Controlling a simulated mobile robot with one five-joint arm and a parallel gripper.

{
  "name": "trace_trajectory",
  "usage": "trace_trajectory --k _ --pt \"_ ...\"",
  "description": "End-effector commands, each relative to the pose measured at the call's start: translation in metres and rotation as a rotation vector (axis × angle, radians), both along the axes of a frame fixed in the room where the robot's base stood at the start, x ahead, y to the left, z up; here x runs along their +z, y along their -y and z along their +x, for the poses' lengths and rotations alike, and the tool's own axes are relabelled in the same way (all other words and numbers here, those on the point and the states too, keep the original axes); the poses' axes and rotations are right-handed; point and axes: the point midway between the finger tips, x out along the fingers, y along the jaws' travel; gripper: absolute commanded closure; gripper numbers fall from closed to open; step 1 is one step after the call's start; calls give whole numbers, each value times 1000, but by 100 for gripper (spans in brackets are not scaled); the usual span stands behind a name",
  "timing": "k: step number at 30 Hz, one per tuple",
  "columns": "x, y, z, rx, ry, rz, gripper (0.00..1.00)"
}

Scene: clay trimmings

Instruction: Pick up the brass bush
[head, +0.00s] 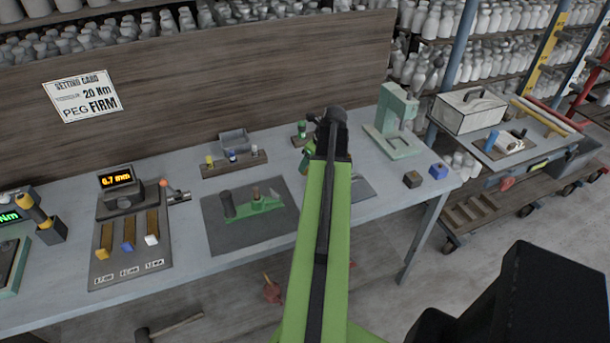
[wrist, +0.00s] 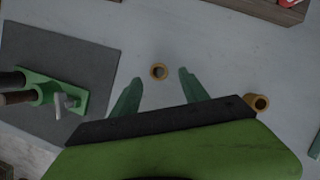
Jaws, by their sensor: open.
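In the wrist view a small brass ring-shaped bush (wrist: 159,72) lies on the grey bench with its dark bore facing up. My gripper (wrist: 160,82) is open, and its two green fingers stand apart on either side of the line to this bush. The bush shows between the fingertips, and I cannot tell the height gap. A second brass ring (wrist: 258,102) shows at the right, partly covered by the gripper body. In the head view my arm hides the bushes and the fingertips.
A dark mat (head: 229,224) with a green fixture (wrist: 52,91) and its pegs lies left of my gripper. In the head view a pale green press (head: 394,122) and two small blocks, one dark (head: 412,179) and one blue (head: 438,171), stand right. A wooden backboard (head: 200,70) rises behind.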

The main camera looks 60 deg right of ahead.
Motion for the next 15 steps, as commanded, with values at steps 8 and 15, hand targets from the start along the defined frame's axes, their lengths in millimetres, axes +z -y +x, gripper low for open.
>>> trace_trajectory --k 8,15 --pt "-33 1 14 -1 0 0 48" --pt "-31 1 13 -1 0 0 62"
